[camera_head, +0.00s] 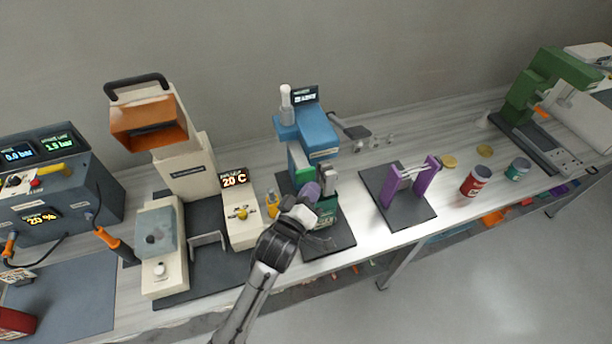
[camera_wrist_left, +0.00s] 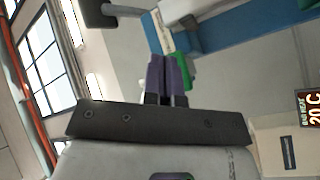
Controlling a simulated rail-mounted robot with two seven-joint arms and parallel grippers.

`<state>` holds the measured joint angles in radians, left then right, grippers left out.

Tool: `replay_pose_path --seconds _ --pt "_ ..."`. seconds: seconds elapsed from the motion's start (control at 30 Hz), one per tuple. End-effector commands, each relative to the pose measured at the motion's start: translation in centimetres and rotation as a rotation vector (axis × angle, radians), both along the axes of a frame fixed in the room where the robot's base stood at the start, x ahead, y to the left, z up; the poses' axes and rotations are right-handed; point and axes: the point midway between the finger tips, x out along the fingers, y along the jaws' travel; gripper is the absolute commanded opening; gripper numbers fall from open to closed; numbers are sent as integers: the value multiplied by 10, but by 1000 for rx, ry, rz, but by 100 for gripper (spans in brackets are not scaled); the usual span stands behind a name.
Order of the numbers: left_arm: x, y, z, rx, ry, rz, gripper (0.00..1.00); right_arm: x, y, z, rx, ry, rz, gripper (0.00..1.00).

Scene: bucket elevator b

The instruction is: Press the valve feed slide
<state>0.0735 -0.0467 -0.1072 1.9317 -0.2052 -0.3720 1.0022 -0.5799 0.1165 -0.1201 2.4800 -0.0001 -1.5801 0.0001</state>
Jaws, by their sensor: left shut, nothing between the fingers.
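A blue and green bench machine (camera_head: 318,137) stands mid-bench with a small display on top. I cannot tell for certain which of its parts is the valve feed slide. A green block (camera_head: 301,163) sits on its front, below the blue head; a green part (camera_wrist_left: 184,73) also shows behind the fingers in the left wrist view. My left gripper (camera_head: 311,189) is in front of the machine's lower part, partly covering it. Its purple fingers (camera_wrist_left: 168,73) are shut and empty, close to the green part; contact cannot be told.
A beige machine with an orange hood (camera_head: 150,128) and a 20 C display (camera_head: 234,178) stand to the left. A purple-posted stand (camera_head: 408,187), a red jar (camera_head: 475,181) and a green press (camera_head: 540,85) stand to the right. The bench's front edge runs below my gripper.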

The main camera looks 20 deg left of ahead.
Motion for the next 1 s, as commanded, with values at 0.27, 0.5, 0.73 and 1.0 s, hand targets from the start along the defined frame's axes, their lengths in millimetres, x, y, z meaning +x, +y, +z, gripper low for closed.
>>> replay_pose_path --seconds 0.27,0.5,0.73,1.0 --pt "0 0 0 0 0 0 0 0 -3 0 -8 0 6 43" --pt "2 2 1 0 0 0 0 0 -3 2 -8 1 6 43" --pt "6 6 0 0 0 0 0 0 -1 5 -5 0 4 43" --pt "6 6 0 0 0 0 0 0 0 4 1 0 -1 43"
